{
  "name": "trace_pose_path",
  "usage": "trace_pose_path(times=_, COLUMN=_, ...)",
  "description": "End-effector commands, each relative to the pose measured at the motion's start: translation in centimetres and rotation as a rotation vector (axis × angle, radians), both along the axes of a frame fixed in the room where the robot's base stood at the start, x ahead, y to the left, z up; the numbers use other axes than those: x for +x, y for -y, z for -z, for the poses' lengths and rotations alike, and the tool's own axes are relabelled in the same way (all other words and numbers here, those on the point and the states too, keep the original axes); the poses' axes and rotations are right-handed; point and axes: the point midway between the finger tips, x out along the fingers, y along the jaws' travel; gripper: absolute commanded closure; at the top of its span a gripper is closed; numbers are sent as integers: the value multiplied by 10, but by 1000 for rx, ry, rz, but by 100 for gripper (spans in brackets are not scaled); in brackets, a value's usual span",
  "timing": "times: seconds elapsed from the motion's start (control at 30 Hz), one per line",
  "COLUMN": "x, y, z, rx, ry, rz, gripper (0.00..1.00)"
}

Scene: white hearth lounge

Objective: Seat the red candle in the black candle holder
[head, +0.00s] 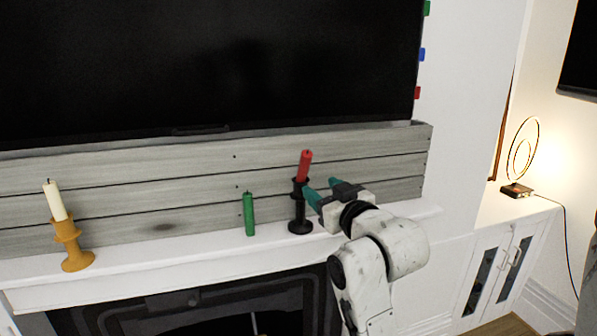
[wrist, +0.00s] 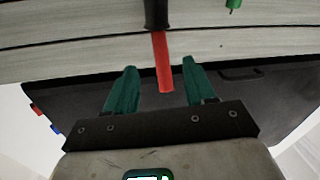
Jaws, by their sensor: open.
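The red candle (head: 305,166) stands in the top of the black candle holder (head: 300,214) on the white mantel, leaning slightly in the head view. In the wrist view the red candle (wrist: 163,65) extends from the black holder (wrist: 156,14), and its free end lies between my fingers. My gripper (head: 318,190) is beside the holder's top at the right, with teal fingers. In the wrist view my gripper (wrist: 159,80) is open, with a gap on both sides of the candle. How deep the candle sits in the cup cannot be told.
A green candle (head: 248,214) stands on the mantel (head: 150,268) left of the black holder. A cream candle (head: 54,200) is in a mustard holder (head: 72,246) at the far left. Grey boards and a black television (head: 210,70) are behind.

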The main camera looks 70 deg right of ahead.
Motion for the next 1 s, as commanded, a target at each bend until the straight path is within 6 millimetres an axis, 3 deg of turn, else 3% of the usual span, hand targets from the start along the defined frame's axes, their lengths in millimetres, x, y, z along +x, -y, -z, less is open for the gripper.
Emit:
trace_pose_path(times=0.2, x=11, y=10, z=7, rx=-3, ry=0, rz=-1, gripper=46)
trace_pose_path(times=0.67, x=39, y=34, z=-1, rx=3, ry=-1, rz=1, gripper=46)
trace_pose_path(times=1.0, x=71, y=63, z=-5, rx=5, ry=-2, rz=3, gripper=46)
